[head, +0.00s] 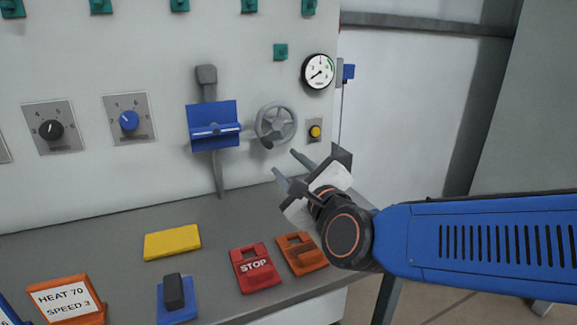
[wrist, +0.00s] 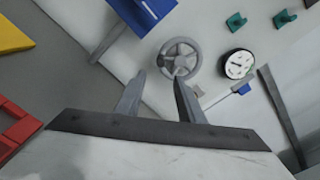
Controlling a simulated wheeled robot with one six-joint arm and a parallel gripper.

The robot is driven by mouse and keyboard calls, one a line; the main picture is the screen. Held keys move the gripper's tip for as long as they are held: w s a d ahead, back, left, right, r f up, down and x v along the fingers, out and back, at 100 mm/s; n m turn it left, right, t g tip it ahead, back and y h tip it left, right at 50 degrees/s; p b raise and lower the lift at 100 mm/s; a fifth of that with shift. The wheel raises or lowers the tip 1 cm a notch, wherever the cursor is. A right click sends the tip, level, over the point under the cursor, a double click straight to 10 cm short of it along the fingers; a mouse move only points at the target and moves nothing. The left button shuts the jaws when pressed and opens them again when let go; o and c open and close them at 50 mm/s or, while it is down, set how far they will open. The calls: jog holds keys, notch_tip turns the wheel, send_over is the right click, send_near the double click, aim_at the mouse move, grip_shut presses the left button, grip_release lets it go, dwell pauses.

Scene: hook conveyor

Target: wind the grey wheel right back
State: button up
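The grey wheel (head: 276,123) is a spoked handwheel on the light wall panel, right of the blue holder, with a small knob low on its rim. It also shows in the wrist view (wrist: 181,59), just beyond my fingertips. My gripper (head: 286,164) is below and slightly right of the wheel in the head view. Its two fingers are apart with nothing between them. In the wrist view the fingertips (wrist: 158,76) point toward the wheel's lower edge. The right fingertip overlaps the rim in that picture; I cannot tell whether it touches.
A round gauge (head: 318,71) and a yellow button (head: 315,131) sit right of the wheel. A blue holder (head: 213,126) juts out on its left. On the bench lie a yellow block (head: 172,242), a red STOP piece (head: 255,267) and an orange piece (head: 301,254).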

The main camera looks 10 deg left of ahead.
aim_at(270, 146)
jog(key=w+a+m, duration=0.2)
jog(key=w+m, duration=0.2)
jog(key=m, duration=0.8)
jog(key=w+a+m, duration=0.3)
jog(key=w+m, duration=0.1)
jog(key=m, duration=0.8)
jog(key=w+a+m, duration=0.3)
jog(key=w+m, duration=0.1)
jog(key=m, duration=0.8)
grip_shut()
